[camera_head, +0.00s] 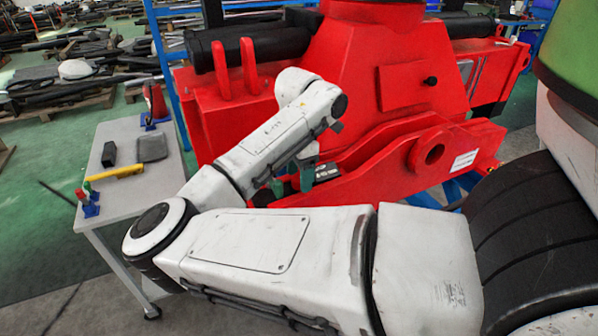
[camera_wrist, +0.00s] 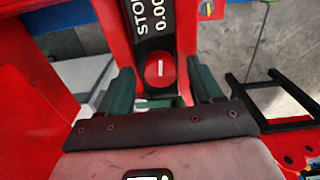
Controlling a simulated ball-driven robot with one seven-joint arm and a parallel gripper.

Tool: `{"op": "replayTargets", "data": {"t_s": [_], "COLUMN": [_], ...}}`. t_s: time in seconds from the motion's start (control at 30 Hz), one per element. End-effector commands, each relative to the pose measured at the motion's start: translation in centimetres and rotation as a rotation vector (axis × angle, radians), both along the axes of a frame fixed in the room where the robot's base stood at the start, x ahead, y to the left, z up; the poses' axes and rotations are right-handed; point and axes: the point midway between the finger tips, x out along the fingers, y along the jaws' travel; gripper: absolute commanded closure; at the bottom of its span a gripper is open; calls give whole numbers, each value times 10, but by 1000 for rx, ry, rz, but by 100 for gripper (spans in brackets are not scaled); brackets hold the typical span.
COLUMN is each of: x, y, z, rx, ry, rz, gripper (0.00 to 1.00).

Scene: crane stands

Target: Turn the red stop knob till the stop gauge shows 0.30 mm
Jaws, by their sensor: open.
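The red stop knob (camera_wrist: 160,69) faces the camera in the wrist view, with a white mark on it that stands about upright. The black stop gauge (camera_wrist: 150,17) is just above it, its text sideways and cut off by the frame edge; "STO" and "0.00" can be read. My gripper (camera_wrist: 161,80) is open, its dark green fingers on the left and right of the knob with gaps showing; I see no contact. In the head view my gripper (camera_head: 292,182) is at the red crane part, beside a small black box (camera_head: 327,171). The knob cannot be made out there.
The big red crane structure (camera_head: 400,92) fills the middle. A grey side table (camera_head: 135,190) on the left holds a yellow tool (camera_head: 115,172), dark blocks and small red and green pieces. A black bracket (camera_wrist: 262,98) is at the wrist view's right.

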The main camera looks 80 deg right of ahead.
Motion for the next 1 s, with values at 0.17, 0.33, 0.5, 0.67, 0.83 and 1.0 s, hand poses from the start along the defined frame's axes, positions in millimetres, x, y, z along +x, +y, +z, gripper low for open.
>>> {"op": "replayTargets", "data": {"t_s": [0.17,0.33,0.5,0.67,0.83,1.0], "x": [0,0,0,0,0,1], "y": [0,0,0,0,0,0], "z": [0,0,0,0,0,-2], "rx": [0,0,0,0,-1,0], "ry": [0,0,0,0,-1,-3], "rz": [0,0,0,0,10,58], "gripper": [45,61,77,91,91,91]}}
